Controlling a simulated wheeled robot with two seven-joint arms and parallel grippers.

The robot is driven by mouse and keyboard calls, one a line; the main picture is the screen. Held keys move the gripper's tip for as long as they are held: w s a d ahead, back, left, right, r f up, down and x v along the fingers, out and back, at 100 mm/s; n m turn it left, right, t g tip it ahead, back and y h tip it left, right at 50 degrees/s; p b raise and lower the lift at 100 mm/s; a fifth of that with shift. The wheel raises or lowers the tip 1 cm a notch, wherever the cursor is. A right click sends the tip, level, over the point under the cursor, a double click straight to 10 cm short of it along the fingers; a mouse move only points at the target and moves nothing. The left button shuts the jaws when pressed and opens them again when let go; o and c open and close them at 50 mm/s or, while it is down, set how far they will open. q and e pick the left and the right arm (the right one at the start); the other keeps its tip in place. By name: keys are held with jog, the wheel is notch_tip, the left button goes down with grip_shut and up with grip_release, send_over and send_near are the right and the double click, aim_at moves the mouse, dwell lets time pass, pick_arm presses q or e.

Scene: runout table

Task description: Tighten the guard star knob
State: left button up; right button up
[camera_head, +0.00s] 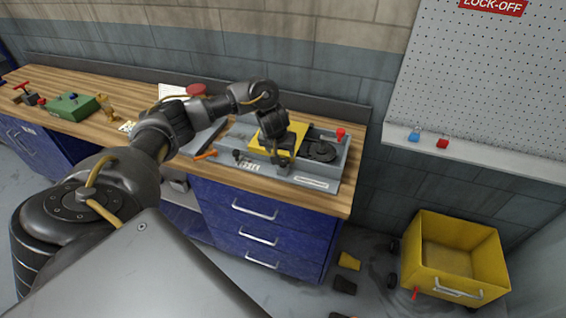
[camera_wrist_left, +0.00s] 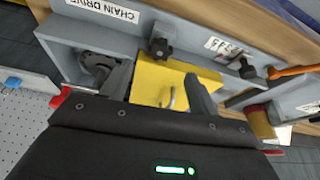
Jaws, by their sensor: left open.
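A yellow guard (camera_head: 295,138) sits on the grey chain-drive housing (camera_head: 335,170); the guard also shows in the left wrist view (camera_wrist_left: 150,80). A black star knob (camera_wrist_left: 160,48) is at the guard's front edge in the left wrist view. A second dark knob (camera_wrist_left: 247,70) is on the housing beside a label. My left gripper (camera_head: 277,158) points down over the guard. In the left wrist view its open fingers (camera_wrist_left: 160,92) straddle part of the guard and a bent metal handle (camera_wrist_left: 174,98), apart from the star knob. How tight the knob is cannot be seen.
A red knob (camera_head: 340,133) stands at the housing's right end. An orange-handled tool (camera_head: 205,154) lies to its left. A green box (camera_head: 74,106) is farther left on the wooden bench. A yellow bin (camera_head: 455,255) stands on the floor at right.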

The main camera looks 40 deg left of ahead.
aim_at(283, 161)
pick_arm(q)
jog(key=x, duration=0.7)
jog(key=shift+w+f, duration=0.1)
jog(key=shift+f, duration=0.05)
jog(key=shift+c, duration=0.2)
jog(key=c, duration=0.9)
